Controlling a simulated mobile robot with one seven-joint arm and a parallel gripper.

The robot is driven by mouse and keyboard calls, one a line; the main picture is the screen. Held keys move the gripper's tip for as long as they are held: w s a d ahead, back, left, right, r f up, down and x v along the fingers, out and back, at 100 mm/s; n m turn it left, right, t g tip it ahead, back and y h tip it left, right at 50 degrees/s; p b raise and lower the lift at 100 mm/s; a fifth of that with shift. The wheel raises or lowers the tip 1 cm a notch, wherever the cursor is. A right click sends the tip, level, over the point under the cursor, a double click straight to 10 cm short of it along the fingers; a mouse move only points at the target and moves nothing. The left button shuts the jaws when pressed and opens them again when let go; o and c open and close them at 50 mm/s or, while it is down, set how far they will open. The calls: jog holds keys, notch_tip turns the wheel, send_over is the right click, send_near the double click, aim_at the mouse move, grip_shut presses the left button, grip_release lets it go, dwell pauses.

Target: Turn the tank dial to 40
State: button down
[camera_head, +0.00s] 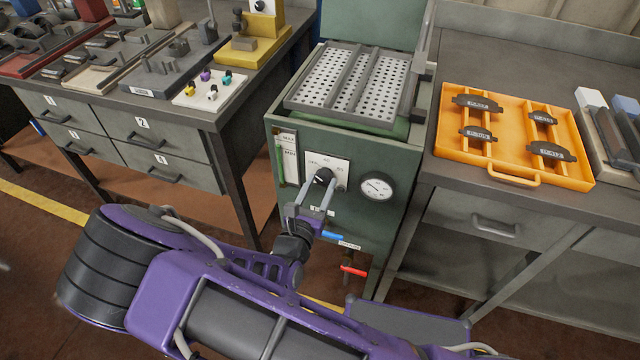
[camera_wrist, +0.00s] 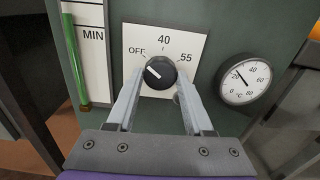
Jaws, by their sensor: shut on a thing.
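The tank dial (camera_wrist: 160,73) is a round black knob on a white plate (camera_wrist: 188,40) marked OFF, 40 and 55. Its white pointer line is aimed to the upper left, towards OFF. In the head view the dial (camera_head: 323,176) sits on the front of the green tank (camera_head: 400,150). My gripper (camera_wrist: 158,82) has one finger on each side of the knob and is shut on it. The gripper also shows in the head view (camera_head: 321,184), reaching the dial from the front. The fingers cover the knob's left and right edges.
A round temperature gauge (camera_wrist: 244,80) is to the right of the dial. A sight tube marked MIN (camera_wrist: 75,60) is to the left. Below the dial are a blue valve handle (camera_head: 331,236) and a red one (camera_head: 354,271). Workbenches flank the tank; an orange tray (camera_head: 515,178) lies on the right one.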

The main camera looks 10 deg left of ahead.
jog(key=m, duration=0.5)
jog(key=shift+p, duration=0.3)
jog(key=m+b, duration=0.1)
jog(key=m, duration=0.4)
jog(key=shift+m, duration=0.3)
jog(key=shift+c, duration=1.4)
grip_release()
jog(key=s+a, duration=0.1)
jog(key=s, duration=1.6)
jog(key=shift+s+a, duration=0.2)
jog(key=shift+s, duration=0.05)
